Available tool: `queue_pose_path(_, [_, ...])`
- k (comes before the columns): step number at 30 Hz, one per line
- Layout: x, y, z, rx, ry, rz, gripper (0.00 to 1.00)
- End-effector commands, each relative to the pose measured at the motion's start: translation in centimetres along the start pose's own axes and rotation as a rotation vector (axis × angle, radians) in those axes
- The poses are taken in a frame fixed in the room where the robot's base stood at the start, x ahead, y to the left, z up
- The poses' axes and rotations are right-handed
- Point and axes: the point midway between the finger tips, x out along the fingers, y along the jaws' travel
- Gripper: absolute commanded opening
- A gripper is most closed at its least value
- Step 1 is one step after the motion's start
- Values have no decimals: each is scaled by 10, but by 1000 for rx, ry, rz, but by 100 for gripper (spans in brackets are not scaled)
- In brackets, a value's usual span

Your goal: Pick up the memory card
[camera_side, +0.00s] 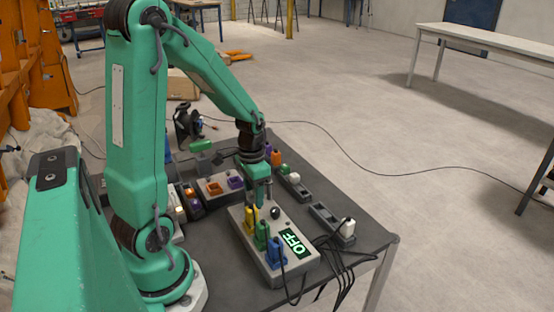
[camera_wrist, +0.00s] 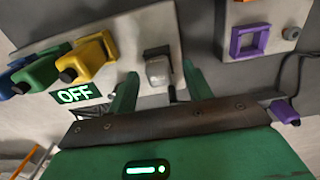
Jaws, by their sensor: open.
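My gripper (camera_side: 261,193) points down over the back part of a grey panel box (camera_side: 292,268) on the dark table. In the wrist view my gripper (camera_wrist: 160,88) is open, with its two green fingers apart. A small light grey block (camera_wrist: 157,70) with a dark top edge sits on the panel between and just beyond the fingertips. I cannot tell whether this block is the memory card, and I see nothing else clearly recognisable as one. Whether the fingers touch the block is unclear.
Yellow (camera_wrist: 88,55), green (camera_wrist: 38,70) and blue (camera_side: 275,252) plugs stand along the panel beside a lit OFF sign (camera_side: 295,242). A box with a purple socket (camera_wrist: 249,41) lies nearby. A power strip (camera_side: 333,222) and black cables lie at the right.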

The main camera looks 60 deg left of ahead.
Motion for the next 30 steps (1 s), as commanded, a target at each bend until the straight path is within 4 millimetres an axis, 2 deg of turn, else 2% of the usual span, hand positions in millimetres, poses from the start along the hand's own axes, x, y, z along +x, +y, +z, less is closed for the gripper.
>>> queue_pose_path(18, [4, 0, 0, 0, 0, 0, 50])
queue_pose_path(26, [4, 0, 0, 0, 0, 0, 0])
queue_pose_path(30, [4, 0, 0, 0, 1, 0, 0])
